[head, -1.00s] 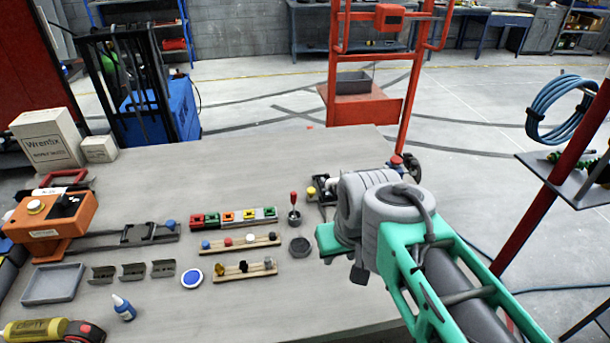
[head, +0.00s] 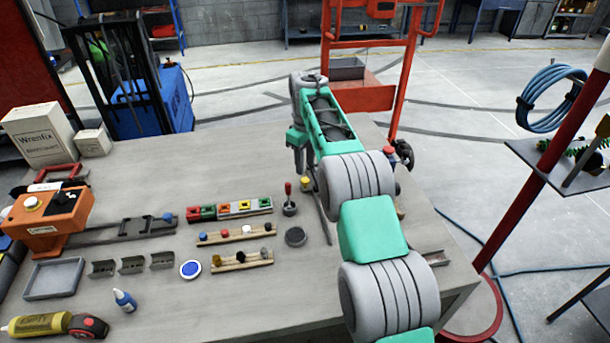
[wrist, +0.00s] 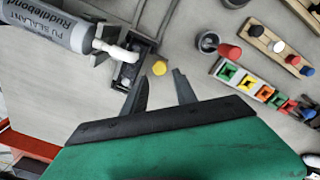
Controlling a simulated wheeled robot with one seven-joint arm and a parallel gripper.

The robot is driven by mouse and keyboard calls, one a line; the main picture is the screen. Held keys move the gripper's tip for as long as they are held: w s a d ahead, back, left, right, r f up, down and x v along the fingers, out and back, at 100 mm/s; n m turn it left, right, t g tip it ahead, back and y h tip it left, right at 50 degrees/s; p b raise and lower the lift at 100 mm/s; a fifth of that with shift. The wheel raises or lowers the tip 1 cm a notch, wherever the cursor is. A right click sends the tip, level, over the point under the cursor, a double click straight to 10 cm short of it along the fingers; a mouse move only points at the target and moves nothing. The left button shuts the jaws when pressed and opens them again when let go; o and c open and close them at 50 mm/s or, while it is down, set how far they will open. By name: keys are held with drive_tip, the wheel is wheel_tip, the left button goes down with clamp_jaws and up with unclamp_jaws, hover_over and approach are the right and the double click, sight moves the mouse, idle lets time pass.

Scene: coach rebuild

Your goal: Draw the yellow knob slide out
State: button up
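The yellow knob (head: 304,183) shows just below my gripper (head: 299,172) near the right side of the bench in the head view. In the wrist view the yellow knob (wrist: 159,68) appears between the tips of my open gripper (wrist: 158,72), beside a dark slide housing (wrist: 127,72). The fingers are apart and nothing is held. I cannot tell how far the tips are above the knob. My arm hides most of the slide in the head view.
A sealant tube (wrist: 65,25) lies close to the housing, its white nozzle over it. A red-handled lever (head: 288,200), a row of coloured blocks (head: 230,208) and knob strips (head: 235,234) stand to the left. An orange device (head: 45,215) is at far left.

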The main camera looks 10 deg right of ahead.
sight(305, 180)
wheel_tip(305, 180, down, 6)
drive_tip(key=shift+r+p, duration=0.25)
drive_tip(key=shift+p, duration=0.25)
clamp_jaws()
idle(1.1)
